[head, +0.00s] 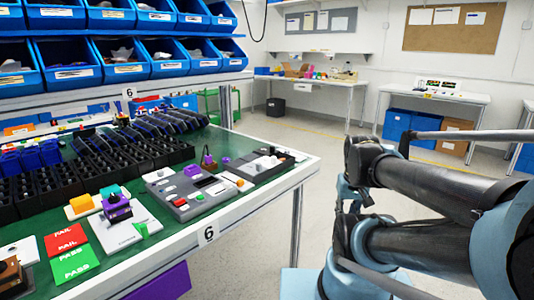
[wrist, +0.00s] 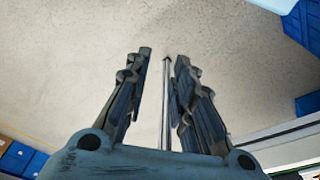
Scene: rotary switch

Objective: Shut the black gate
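I cannot pick out any part as a black gate in either view. On the green-topped bench (head: 205,222) stand a grey control box (head: 193,190) with coloured buttons and a second panel (head: 262,167) with small black and white parts. A white fixture (head: 128,228) with a purple and dark knob (head: 117,207) stands nearer, at left. My gripper (wrist: 165,58) shows in the wrist view with its two fingers apart and nothing held. A thin pale rod shows between the fingers, against the floor. In the head view my arm is at right, clear of the bench; the fingertips cannot be made out.
Black racks (head: 110,152) fill the bench's back left. Red FAIL (head: 66,240) and green PASS (head: 74,263) cards lie in front. Blue bins (head: 100,62) hang above. The floor (head: 262,235) right of the bench is open. A white table (head: 440,97) stands farther back.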

